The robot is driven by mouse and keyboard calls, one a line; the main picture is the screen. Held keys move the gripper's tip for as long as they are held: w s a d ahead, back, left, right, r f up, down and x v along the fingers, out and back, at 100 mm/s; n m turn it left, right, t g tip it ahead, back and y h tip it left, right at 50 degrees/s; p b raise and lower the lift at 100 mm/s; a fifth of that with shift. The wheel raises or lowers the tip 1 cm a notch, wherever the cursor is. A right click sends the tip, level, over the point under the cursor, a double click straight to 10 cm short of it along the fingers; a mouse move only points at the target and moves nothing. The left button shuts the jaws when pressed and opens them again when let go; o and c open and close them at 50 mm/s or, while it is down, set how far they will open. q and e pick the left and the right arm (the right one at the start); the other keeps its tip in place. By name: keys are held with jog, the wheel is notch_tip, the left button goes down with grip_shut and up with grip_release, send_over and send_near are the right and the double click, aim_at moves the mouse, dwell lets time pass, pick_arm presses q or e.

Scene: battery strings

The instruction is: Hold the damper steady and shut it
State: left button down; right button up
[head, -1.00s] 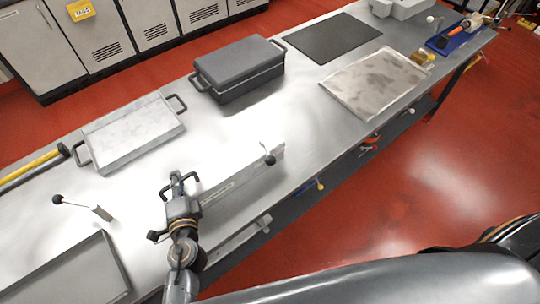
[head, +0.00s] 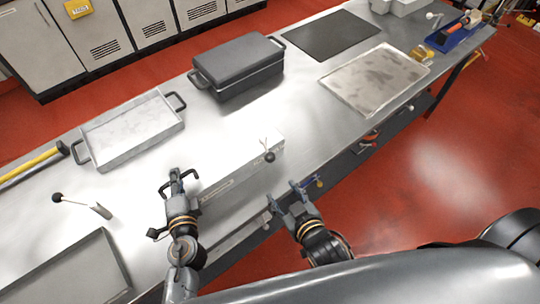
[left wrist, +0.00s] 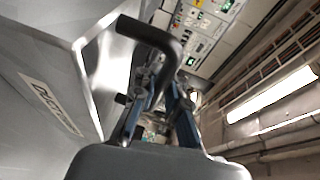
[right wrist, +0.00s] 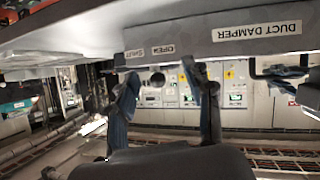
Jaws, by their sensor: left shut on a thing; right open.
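The duct damper (head: 238,174) is a pale metal box on the bench's near edge. Its label (left wrist: 52,104) shows in the left wrist view. My left gripper (head: 177,183) is shut on the dark handle (left wrist: 150,36) at the damper's left end. A lever with a dark ball knob (head: 269,157) sits near the damper's right end. My right gripper (head: 285,194) is open and empty, just off the bench edge, short of the knob. In the right wrist view, OPEN (right wrist: 164,50) and SHUT (right wrist: 134,54) labels show, with a dark round end (right wrist: 157,79) between the fingers.
A pale tray (head: 132,135), a dark lidded box (head: 238,68), a black mat (head: 333,35) and a stained plate (head: 375,80) lie farther back on the bench. Another small knobbed lever (head: 80,203) stands at left, by a grey tray (head: 118,262).

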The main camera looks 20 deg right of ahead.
send_near(272, 160)
jog(key=f, duration=0.1)
jog(key=t, duration=0.1)
jog(key=x, duration=1.1)
grip_shut()
